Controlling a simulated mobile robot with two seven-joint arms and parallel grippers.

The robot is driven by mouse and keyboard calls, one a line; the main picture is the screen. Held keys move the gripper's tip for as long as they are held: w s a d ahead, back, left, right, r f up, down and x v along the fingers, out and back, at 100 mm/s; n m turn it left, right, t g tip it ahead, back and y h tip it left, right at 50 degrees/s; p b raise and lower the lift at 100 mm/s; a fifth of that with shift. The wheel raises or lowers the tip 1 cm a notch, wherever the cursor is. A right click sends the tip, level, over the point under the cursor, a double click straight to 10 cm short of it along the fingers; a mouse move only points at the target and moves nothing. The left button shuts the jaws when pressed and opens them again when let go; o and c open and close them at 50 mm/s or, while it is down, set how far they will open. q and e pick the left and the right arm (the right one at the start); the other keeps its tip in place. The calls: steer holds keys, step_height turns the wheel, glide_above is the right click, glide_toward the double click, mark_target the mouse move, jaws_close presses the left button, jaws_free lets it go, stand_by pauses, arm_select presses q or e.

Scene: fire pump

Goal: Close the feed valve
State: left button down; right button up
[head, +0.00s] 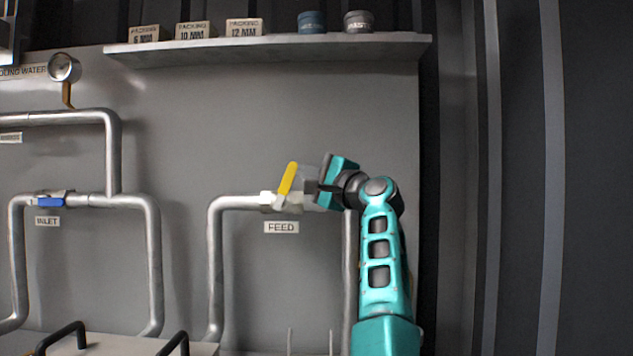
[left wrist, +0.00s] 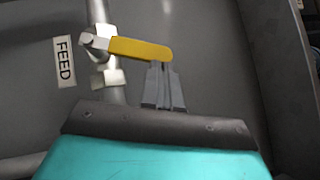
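The feed valve (head: 268,200) sits on a horizontal grey pipe above the FEED label (head: 281,227). Its yellow handle (head: 287,179) points up and leans slightly right, steeply across the pipe. The handle also shows in the left wrist view (left wrist: 140,49), with its free end just beyond my fingertips. My left gripper (head: 309,186) is just right of the handle. In the left wrist view its grey fingers (left wrist: 160,66) are together with nothing seen between them. I cannot tell whether they touch the handle. My right gripper is in neither view.
A blue-handled valve (head: 50,201) marked INLET is on the left pipework, below a gauge (head: 64,68). A shelf (head: 270,48) with packing boxes and two small tins runs above. The wall between handle and shelf is clear.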

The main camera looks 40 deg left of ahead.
mark_target(295, 163)
arm_select(q)
steer(key=shift+s+a+r+n+g+h+p, duration=0.55)
steer(key=shift+a+r+n+h+p, duration=0.3)
steer(key=shift+n, duration=0.35)
steer(key=shift+s+a+r+n+h+p, duration=0.15)
steer(key=shift+s+a+n+h+p, duration=0.15)
steer(key=shift+s+n+h+p, duration=0.2)
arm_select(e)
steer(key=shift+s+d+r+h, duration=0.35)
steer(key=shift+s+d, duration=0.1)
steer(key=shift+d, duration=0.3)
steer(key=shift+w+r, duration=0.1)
arm_select(q)
steer(key=shift+d, duration=0.15)
steer(key=s+d+b, duration=0.1)
steer(key=d, duration=1.1)
steer(key=shift+d+r, duration=0.2)
steer(key=shift+d, duration=0.05)
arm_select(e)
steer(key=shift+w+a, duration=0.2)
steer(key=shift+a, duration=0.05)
